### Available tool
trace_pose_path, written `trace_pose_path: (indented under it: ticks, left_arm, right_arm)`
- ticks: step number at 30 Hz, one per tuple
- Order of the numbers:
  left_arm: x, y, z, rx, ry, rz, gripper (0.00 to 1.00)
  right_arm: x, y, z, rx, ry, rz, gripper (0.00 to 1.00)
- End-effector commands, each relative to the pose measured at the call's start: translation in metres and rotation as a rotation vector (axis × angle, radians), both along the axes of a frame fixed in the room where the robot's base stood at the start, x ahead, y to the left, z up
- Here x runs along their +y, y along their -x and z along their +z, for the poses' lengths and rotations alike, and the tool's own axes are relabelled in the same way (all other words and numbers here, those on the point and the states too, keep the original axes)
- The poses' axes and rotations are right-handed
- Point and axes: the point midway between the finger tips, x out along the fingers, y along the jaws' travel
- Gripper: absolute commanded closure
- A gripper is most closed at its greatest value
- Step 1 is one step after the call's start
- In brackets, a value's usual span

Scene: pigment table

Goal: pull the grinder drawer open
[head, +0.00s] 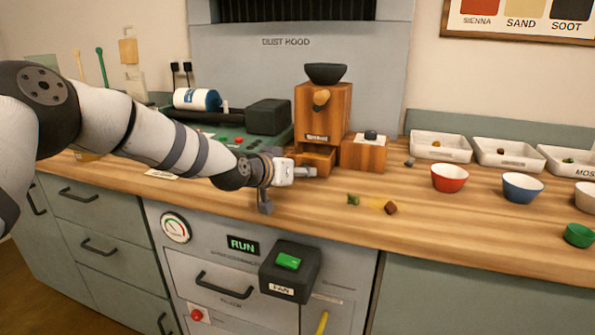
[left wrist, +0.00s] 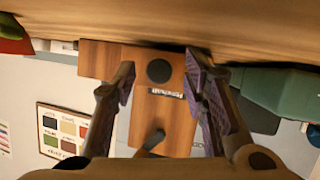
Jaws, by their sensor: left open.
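The wooden grinder (head: 323,112) stands upright at the back middle of the counter, with a dark bowl on top. Its drawer (head: 319,156) is low in the front, below the label, partly hidden by my gripper. In the left wrist view the picture is upside down, and a round dark knob (left wrist: 159,70) shows on the drawer front. My left gripper (head: 305,172) is in front of the drawer. Its open fingers (left wrist: 165,82) show on both sides of the knob, with gaps between. I cannot tell how far out the drawer is. My right gripper is not in view.
A wooden block (head: 363,152) stands just right of the grinder. A green machine (head: 228,143) is close on the left. Small lumps (head: 390,208) and a red bowl (head: 450,178) lie to the right. The counter in front of the grinder is mostly clear.

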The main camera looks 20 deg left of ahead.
Motion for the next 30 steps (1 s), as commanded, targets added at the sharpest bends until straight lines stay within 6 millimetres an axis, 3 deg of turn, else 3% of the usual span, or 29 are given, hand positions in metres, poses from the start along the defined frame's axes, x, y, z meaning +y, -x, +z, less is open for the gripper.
trace_pose_path:
  ticks: [8, 21, 30]
  left_arm:
    - [0.001, 0.005, 0.005, -0.004, 0.000, -0.001, 0.60]
    - [0.027, 0.095, 0.043, -0.004, 0.001, 0.001, 0.60]
    - [0.030, 0.107, 0.046, -0.001, 0.000, 0.000, 0.60]
  right_arm:
    - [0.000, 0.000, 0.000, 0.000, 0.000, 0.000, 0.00]
    - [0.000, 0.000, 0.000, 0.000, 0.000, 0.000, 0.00]
    - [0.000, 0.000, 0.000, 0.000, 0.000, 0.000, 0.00]
